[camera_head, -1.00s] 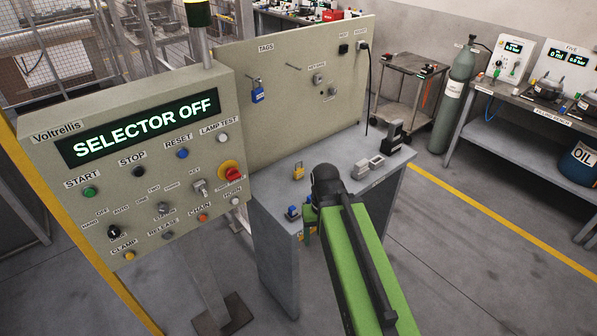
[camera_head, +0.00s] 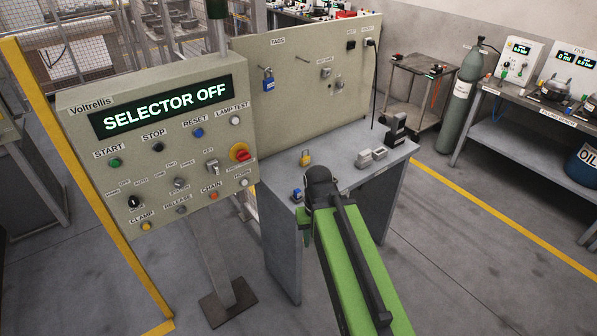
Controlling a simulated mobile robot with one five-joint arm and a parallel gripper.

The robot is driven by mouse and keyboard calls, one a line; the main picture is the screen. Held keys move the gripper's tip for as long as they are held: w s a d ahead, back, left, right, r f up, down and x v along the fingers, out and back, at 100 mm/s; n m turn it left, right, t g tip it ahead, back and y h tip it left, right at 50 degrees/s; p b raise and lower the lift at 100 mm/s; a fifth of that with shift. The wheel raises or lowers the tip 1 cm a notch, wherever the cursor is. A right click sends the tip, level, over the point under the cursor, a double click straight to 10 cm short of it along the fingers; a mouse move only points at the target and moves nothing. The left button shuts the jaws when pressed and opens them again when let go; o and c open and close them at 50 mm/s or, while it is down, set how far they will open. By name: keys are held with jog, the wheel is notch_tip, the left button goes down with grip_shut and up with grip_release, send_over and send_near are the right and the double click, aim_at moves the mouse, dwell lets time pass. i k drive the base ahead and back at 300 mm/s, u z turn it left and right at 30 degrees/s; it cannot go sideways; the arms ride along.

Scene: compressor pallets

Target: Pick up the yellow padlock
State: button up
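The yellow padlock (camera_head: 305,159) stands on the grey bench top (camera_head: 338,152), close to the tag board. My green arm reaches in from the bottom right, and its dark wrist joint is over the bench's near edge, in front of the padlock. My gripper is mostly hidden behind the arm; only a small green part (camera_head: 304,226) shows to the left of the wrist, below the bench top's edge. Its fingertips cannot be made out. The yellow padlock is apart from the arm.
A blue padlock (camera_head: 297,195) sits near the bench's left front edge, beside my wrist. Another blue padlock (camera_head: 267,80) hangs on the tag board (camera_head: 310,85). The control panel (camera_head: 160,150) stands at left.

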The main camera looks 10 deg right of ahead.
aim_at(305, 160)
jog(key=u, duration=0.3)
jog(key=k, duration=1.05)
jog(key=u, duration=0.75)
jog(key=i, duration=1.75)
jog(key=z, duration=0.75)
jog(key=i, duration=1.05)
jog(key=u, duration=0.05)
